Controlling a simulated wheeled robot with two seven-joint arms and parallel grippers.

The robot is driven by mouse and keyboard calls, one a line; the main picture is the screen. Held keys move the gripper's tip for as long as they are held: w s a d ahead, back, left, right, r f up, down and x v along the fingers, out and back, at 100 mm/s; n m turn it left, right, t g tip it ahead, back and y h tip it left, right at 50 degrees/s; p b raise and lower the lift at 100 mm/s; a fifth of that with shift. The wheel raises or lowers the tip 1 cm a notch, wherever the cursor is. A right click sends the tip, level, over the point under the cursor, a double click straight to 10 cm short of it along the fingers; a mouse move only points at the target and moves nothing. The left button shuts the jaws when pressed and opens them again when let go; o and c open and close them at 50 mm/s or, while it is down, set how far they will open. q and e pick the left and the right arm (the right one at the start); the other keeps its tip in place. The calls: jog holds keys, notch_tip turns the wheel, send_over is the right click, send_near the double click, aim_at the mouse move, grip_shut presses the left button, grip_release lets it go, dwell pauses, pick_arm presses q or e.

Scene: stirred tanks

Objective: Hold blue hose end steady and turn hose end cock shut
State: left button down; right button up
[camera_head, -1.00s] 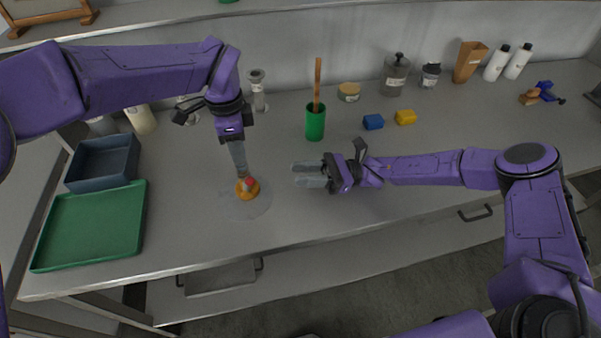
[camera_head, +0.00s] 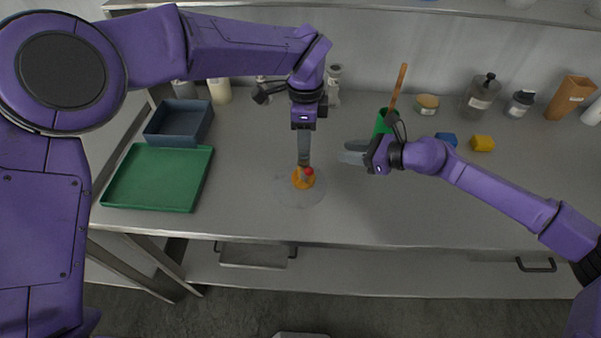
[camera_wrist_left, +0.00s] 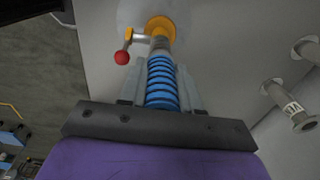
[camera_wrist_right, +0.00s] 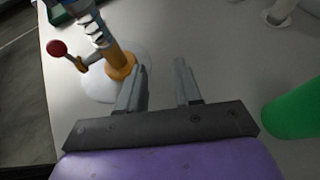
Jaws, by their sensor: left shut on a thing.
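The blue hose end shows in the left wrist view as a ribbed blue hose (camera_wrist_left: 162,84) with an orange collar (camera_wrist_left: 160,27). Its cock has a side lever with a red ball knob (camera_wrist_left: 122,57). In the head view the orange collar (camera_head: 301,183) and red knob (camera_head: 309,171) sit low over the bench. My left gripper (camera_head: 304,160) points down, shut on the hose just above the collar. My right gripper (camera_wrist_right: 157,75) is open and empty, a short way right of the hose end. In the right wrist view the red knob (camera_wrist_right: 57,47) lies beyond the hose side of the fingers, apart from them.
A clear round patch (camera_head: 287,193) lies under the collar. A green cup (camera_head: 381,123) with a wooden stick stands close behind my right gripper. A green tray (camera_head: 158,180) and dark blue bin (camera_head: 180,123) are on the left. Blue (camera_head: 447,139) and yellow (camera_head: 483,143) blocks lie right.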

aim_at(306, 172)
jog(key=s+a+r+n+g+y, duration=0.2)
jog(key=s+r+n+g, duration=0.35)
jog(key=s, duration=0.25)
jog(key=shift+m, duration=0.25)
jog(key=x, duration=1.1)
jog(key=shift+s+a+f, duration=0.2)
jog(key=shift+f, duration=0.3)
grip_shut()
